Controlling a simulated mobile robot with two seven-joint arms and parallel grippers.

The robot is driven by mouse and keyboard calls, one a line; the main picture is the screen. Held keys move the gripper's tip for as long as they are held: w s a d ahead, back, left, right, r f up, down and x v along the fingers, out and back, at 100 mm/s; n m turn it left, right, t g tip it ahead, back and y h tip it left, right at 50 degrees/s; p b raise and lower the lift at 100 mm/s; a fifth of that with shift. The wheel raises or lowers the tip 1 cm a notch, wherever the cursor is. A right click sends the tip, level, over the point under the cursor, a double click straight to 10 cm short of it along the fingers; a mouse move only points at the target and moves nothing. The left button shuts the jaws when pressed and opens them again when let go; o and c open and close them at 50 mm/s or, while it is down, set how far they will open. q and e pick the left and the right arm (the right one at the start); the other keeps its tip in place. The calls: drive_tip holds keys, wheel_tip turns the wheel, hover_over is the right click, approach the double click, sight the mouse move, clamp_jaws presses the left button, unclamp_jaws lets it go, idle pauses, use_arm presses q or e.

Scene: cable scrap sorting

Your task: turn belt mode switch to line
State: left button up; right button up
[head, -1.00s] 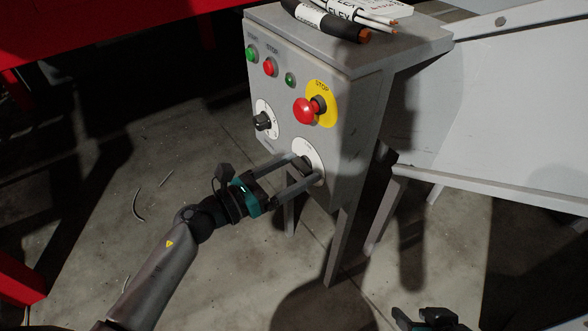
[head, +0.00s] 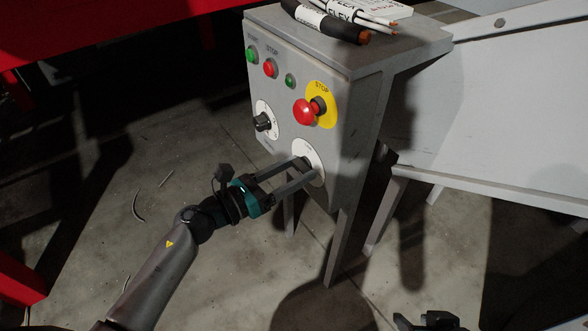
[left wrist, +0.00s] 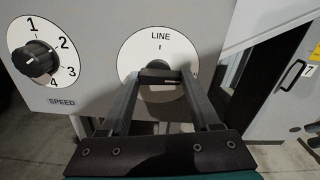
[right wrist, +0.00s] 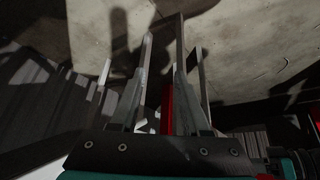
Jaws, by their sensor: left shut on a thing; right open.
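The belt mode switch is a dark knob (left wrist: 158,74) on a round white dial (left wrist: 130,58), low on the grey control box (head: 346,150). The word LINE is printed at the top of the dial in the left wrist view. My left gripper (head: 308,168) is shut on the knob, one finger on each side.
A speed knob (left wrist: 36,58) on a dial numbered 1 to 4 is beside the switch. Green and red buttons (head: 270,68) and a red emergency stop (head: 305,112) sit above. Cable pieces (head: 330,22) lie on top of the box. A grey chute (head: 490,130) stands right.

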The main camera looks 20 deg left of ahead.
use_arm(q)
drive_tip(key=shift+n+p, duration=0.3)
drive_tip(key=shift+n, duration=0.1)
drive_tip(key=n+p, duration=0.4)
drive_tip(key=n, duration=0.3)
drive_tip(key=shift+r, duration=0.2)
drive_tip(key=n+p, duration=0.4)
drive_tip(key=n, duration=0.3)
drive_tip(key=shift+n+p, duration=0.6)
drive_tip(key=shift+n, duration=0.9)
use_arm(e)
drive_tip(key=s+d+f+g, duration=0.1)
drive_tip(key=s+d+f, duration=0.1)
drive_tip(key=f, duration=0.6)
drive_tip(key=s+d+f+g+h, duration=0.1)
drive_tip(key=s+f, duration=0.3)
drive_tip(key=f, duration=0.5)
drive_tip(key=shift+s+d+f+g, duration=0.25)
drive_tip(key=shift+s+d+g, duration=0.15)
drive_tip(key=shift+g, duration=0.4)
use_arm(q)
drive_tip(key=o, duration=1.4)
drive_tip(key=shift+a, duration=0.1)
drive_tip(key=shift+c, duration=0.2)
